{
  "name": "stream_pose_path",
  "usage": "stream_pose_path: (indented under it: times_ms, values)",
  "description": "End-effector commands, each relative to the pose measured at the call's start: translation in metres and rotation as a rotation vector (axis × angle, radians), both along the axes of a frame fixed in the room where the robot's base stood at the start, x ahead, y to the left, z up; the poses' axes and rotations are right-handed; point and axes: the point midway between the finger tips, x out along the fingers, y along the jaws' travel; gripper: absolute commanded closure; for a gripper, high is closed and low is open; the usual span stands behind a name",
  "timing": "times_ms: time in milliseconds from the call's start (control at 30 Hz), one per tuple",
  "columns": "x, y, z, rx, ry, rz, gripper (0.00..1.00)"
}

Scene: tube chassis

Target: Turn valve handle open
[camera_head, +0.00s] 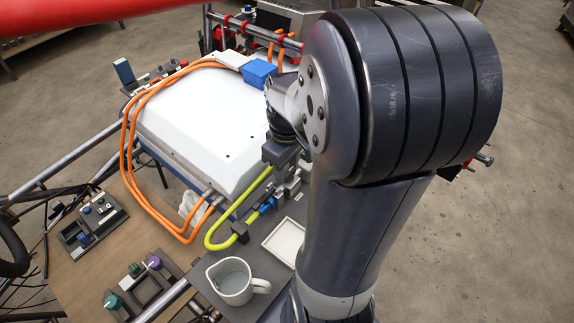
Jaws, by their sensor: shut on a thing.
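My gripper (285,173) points down from the end of my dark arm, beside the right edge of a white casing. Its jaws are shut on the valve handle, at the valve fittings by the end of a yellow hose (225,221). The contact is small and mostly hidden by the gripper body, so I cannot tell the handle's angle. A blue fitting (267,205) lies in line with the hose, just below and left of the jaws.
The white casing (203,125) carries a blue block (258,72) and orange cables (128,165). A white mug (236,281) and a pale tray (284,242) stand on the dark plate in front. Knobbed fixtures (138,280) are at lower left. My arm covers much of the right.

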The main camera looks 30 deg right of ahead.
Motion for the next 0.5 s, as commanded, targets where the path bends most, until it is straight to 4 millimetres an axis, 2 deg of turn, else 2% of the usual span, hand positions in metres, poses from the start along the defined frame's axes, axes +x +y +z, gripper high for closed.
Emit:
stream_pose_path:
  times_ms: [267, 300, 500]
  values:
    - [0.0006, -0.0001, 0.0006, -0.001, -0.003, 0.003, 0.85]
    - [0.0006, -0.0001, 0.0006, -0.001, -0.003, 0.003, 0.60]
    - [0.0004, -0.0001, 0.0004, -0.001, -0.001, 0.002, 0.44]
